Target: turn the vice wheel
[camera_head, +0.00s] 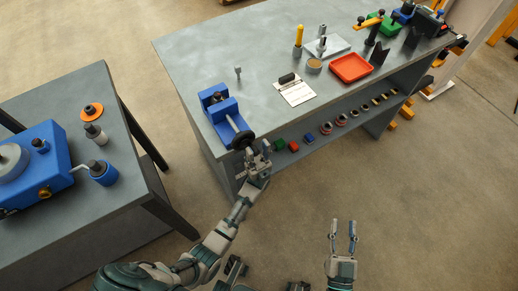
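A blue vice (217,108) stands at the near left corner of the long grey workbench. Its silver screw runs toward the bench's front edge and ends in a dark round vice wheel (243,140). My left gripper (257,151) is right at the wheel, just below and to its right in the picture. At this size I cannot tell whether its fingers touch the wheel or how far they are apart. My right gripper (343,228) is open and empty over the floor, well away from the bench, with its two fingers apart.
The workbench (200,55) also bears a clipboard (297,92), a red tray (350,68) and several tools. A shelf with small coloured parts lies under its front edge. A second table (60,90) with a blue machine (35,165) stands at the left. The floor at the lower right is clear.

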